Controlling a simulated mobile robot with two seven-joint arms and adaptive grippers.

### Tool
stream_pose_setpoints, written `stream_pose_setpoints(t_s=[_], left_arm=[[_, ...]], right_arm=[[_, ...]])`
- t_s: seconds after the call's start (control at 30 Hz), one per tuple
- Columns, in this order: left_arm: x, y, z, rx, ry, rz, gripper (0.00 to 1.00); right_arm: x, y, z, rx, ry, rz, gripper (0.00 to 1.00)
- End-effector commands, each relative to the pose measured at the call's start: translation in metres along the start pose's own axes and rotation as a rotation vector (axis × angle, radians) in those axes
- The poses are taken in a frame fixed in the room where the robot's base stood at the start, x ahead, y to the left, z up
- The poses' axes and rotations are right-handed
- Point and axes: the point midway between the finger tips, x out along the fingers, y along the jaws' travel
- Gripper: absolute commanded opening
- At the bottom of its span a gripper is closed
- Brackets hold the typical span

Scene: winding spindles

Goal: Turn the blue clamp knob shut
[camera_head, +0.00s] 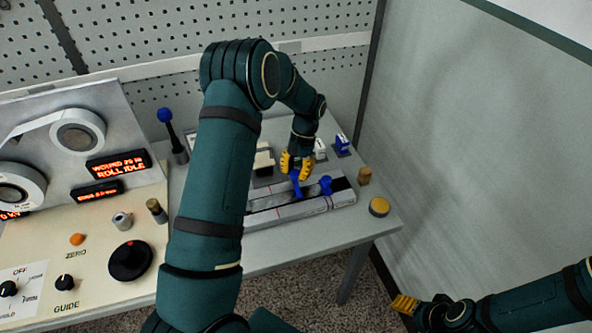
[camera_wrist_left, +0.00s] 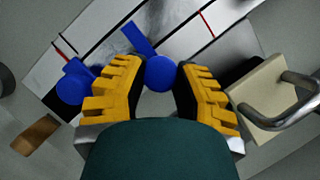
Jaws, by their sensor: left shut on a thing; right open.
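Two blue clamp knobs sit on the pale splicing block (camera_head: 336,202) on the bench. My left gripper (camera_head: 296,170) points down and is shut on the left blue clamp knob (camera_head: 296,187). In the left wrist view this knob (camera_wrist_left: 160,73) sits between the yellow fingertips (camera_wrist_left: 158,88), its blue lever pointing up and left. The other blue knob (camera_head: 325,185) is free, just to the right in the head view; it also shows in the left wrist view (camera_wrist_left: 73,86), beside the left finger. My right gripper (camera_head: 404,304) is open and empty, low at the right, off the bench.
A cream block with a metal handle (camera_wrist_left: 262,100) is close beside the right finger in the wrist view. A wooden peg (camera_head: 364,176) and a yellow button (camera_head: 379,207) stand right of the block. A blue-topped lever (camera_head: 165,116) and a control panel (camera_head: 95,240) are left.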

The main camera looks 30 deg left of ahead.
Motion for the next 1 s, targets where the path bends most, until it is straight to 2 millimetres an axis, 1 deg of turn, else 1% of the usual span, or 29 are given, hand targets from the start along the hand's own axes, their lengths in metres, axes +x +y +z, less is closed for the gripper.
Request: stream_pose_setpoints(t_s=[0.2, 0.6, 0.63, 0.67, 0.7, 0.73, 1.0], left_arm=[[0.0017, 0.0003, 0.0002, -0.035, -0.003, 0.016, 0.0], [0.002, 0.0003, 0.0002, -0.04, -0.003, 0.018, 0.0], [0.002, 0.0003, 0.0002, -0.04, -0.003, 0.018, 0.35], [0.002, 0.0003, 0.0002, -0.04, -0.003, 0.018, 0.46], [0.0019, 0.0003, 0.0002, -0.039, -0.003, 0.018, 0.6], [0.0018, 0.0002, 0.0002, -0.039, -0.003, 0.017, 0.65], [0.0006, -0.0001, 0.0001, -0.039, -0.001, 0.017, 0.65]], right_arm=[[-0.0007, -0.0002, 0.0, 0.0, 0.0, 0.0, 0.63], [-0.0007, -0.0001, 0.0001, 0.0, -0.001, 0.0, 0.63], [-0.0007, -0.0002, 0.0001, 0.0, -0.001, 0.0, 0.63], [-0.0007, -0.0002, 0.0001, 0.0, -0.001, 0.0, 0.63], [-0.0007, -0.0001, 0.0001, 0.0, -0.001, 0.0, 0.63], [-0.0007, -0.0001, 0.0001, 0.0, -0.001, 0.0, 0.63], [-0.0008, -0.0003, 0.0001, 0.0, -0.001, 0.0, 0.63]])
